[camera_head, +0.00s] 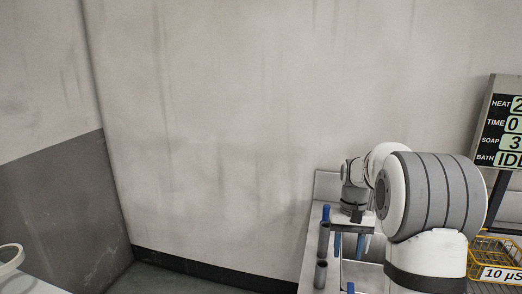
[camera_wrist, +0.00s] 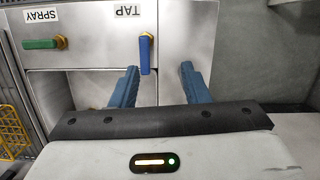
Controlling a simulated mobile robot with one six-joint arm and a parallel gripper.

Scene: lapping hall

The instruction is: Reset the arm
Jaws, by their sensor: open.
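My arm rises at the right of the head view, bent over a light metal bench. My gripper (camera_head: 349,247) hangs at its end with the blue fingers pointing down, partly hidden by the arm. In the wrist view my gripper (camera_wrist: 158,67) is open, with nothing between its two blue fingers. A blue tap handle (camera_wrist: 144,55) under an upside-down TAP label shows beside the left finger; I cannot tell how far apart they are.
A green handle (camera_wrist: 40,44) sits by the SPRAY label. A yellow wire basket (camera_head: 482,258) labelled 10 µS and a display (camera_head: 505,125) reading HEAT, TIME, SOAP, BATH stand at right. Dark upright tubes (camera_head: 321,272) line the bench's left edge. Open floor lies left.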

